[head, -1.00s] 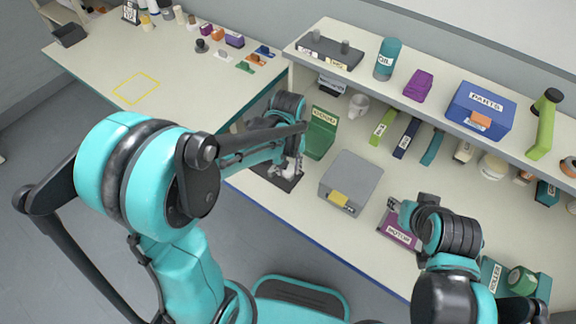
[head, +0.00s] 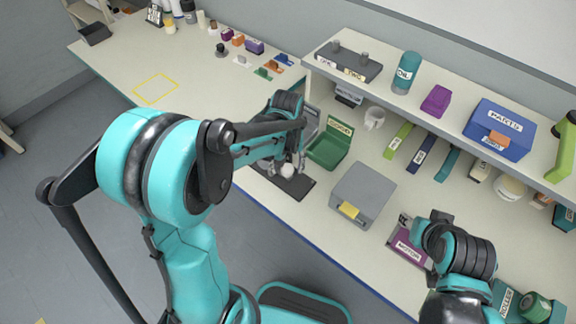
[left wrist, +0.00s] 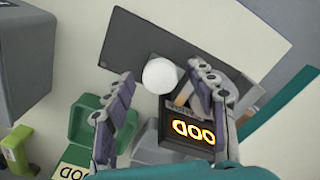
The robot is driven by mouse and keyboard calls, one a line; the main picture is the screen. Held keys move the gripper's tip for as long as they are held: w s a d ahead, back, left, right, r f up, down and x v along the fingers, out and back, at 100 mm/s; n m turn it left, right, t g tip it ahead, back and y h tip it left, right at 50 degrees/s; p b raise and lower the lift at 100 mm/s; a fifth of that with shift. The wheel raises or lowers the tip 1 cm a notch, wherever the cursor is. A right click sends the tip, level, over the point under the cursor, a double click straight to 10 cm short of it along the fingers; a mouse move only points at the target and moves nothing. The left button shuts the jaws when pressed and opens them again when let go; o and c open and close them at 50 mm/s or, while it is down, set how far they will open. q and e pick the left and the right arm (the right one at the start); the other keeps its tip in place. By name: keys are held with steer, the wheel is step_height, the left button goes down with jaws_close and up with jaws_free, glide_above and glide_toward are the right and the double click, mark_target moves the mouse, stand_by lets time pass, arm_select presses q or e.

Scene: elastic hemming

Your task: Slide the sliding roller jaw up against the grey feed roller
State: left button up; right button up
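My left gripper (head: 287,168) hangs over a dark flat plate (head: 303,190) on the bench. In the left wrist view its two fingers (left wrist: 162,84) stand apart with a gap between them. A round white piece (left wrist: 160,75) lies beyond that gap on the dark plate. Beside the right finger is a dark box with lit orange digits (left wrist: 190,133). I cannot tell which parts here are the sliding roller jaw and the grey feed roller; the fingers hide some of the area. My right gripper (head: 408,222) is beside a purple box labelled MOTOR (head: 408,250), its fingers too small to judge.
A green bin (head: 331,147) stands just right of the left gripper. A grey box with a yellow tab (head: 363,190) stands between the two grippers. A raised shelf (head: 455,122) runs behind. The left bench has free room around a yellow outlined square (head: 155,88).

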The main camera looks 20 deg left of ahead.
mark_target(286, 170)
arm_select(q)
step_height(286, 170, up, 12)
stand_by(0.6)
steer(key=shift+s, duration=0.1)
stand_by(0.4)
steer(key=s+f+m+t, duration=0.1)
steer(key=s+m+t, duration=0.2)
steer(key=s+t, duration=0.4)
steer(key=s, duration=0.4)
steer(key=shift+s+f+m, duration=0.15)
steer(key=shift+s+m, duration=0.2)
steer(key=shift+m, duration=0.05)
